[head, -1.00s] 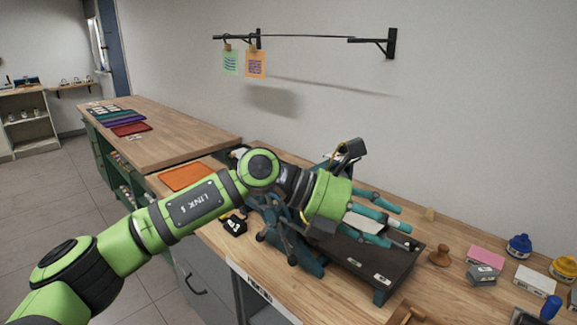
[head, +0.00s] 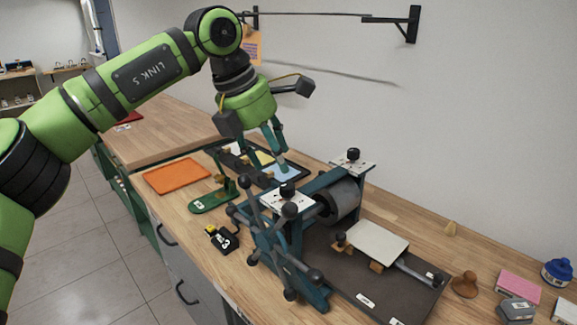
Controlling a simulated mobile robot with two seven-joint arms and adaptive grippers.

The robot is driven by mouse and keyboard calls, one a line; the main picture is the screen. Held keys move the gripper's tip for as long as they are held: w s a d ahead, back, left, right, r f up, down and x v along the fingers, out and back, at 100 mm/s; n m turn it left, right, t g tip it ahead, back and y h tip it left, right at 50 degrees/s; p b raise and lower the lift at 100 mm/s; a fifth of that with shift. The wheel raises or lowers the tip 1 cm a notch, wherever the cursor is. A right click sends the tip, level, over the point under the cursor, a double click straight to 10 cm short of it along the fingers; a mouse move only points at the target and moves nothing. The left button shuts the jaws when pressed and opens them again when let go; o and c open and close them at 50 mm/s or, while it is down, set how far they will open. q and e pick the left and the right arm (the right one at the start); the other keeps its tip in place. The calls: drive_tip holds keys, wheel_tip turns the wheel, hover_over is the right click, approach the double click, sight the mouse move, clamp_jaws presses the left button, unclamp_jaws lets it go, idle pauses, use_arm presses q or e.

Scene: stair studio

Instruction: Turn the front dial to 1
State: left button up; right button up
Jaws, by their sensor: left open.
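A teal etching press stands on the wooden bench. The nearer dial, a black knob (head: 289,210), sits on a white plate (head: 272,201) on top of the press's near upright. The plate's marks are too small to read, so I cannot tell the setting. A similar knob (head: 353,154) sits on the far upright. My left gripper (head: 279,155) is open, pointing down, above and behind the nearer dial as seen here. It is apart from both dials, and nothing shows between its fingers. My right gripper is not in view.
The press's spoked wheel (head: 250,222) stands out on its near left side. A roller (head: 341,201) lies between the uprights, and a pale plate (head: 370,241) rests on the bed. A green stand (head: 207,201), black counter (head: 222,238) and orange mat (head: 177,176) lie left.

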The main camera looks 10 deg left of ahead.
sight(286, 185)
use_arm(q)
drive_tip(key=x, duration=0.2)
drive_tip(key=p+x, duration=0.1)
drive_tip(key=x, duration=0.3)
drive_tip(key=shift+s+d+f+p, duration=0.2)
drive_tip(key=shift+s+f+p, duration=0.05)
drive_tip(key=shift+p, duration=0.05)
drive_tip(key=shift+s, duration=0.1)
clamp_jaws()
